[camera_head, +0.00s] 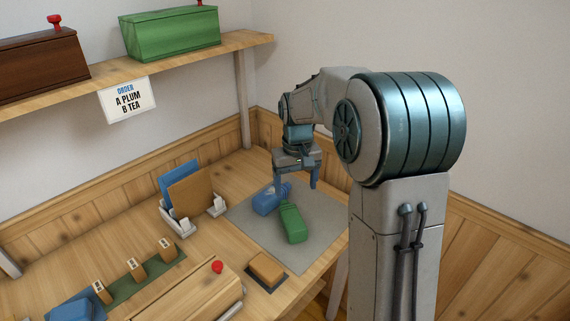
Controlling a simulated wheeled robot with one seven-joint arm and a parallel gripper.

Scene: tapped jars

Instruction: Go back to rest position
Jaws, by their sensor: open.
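My gripper (297,184) points down over the grey mat (325,228) at the back right of the table. Its two blue fingers are spread and nothing shows held between them. A blue object (266,202) lies on the mat just below and left of the fingers; I cannot tell whether the left finger touches it. A green object (292,224) lies on the mat in front of the gripper, apart from the fingers.
A white rack (179,221) holds blue and brown boards left of the mat. Labelled wooden blocks (138,269) stand on a green strip. A wooden box with a red knob (217,267) and a brown block (267,267) are nearer. A shelf (180,59) carries brown and green boxes above an order card (127,99).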

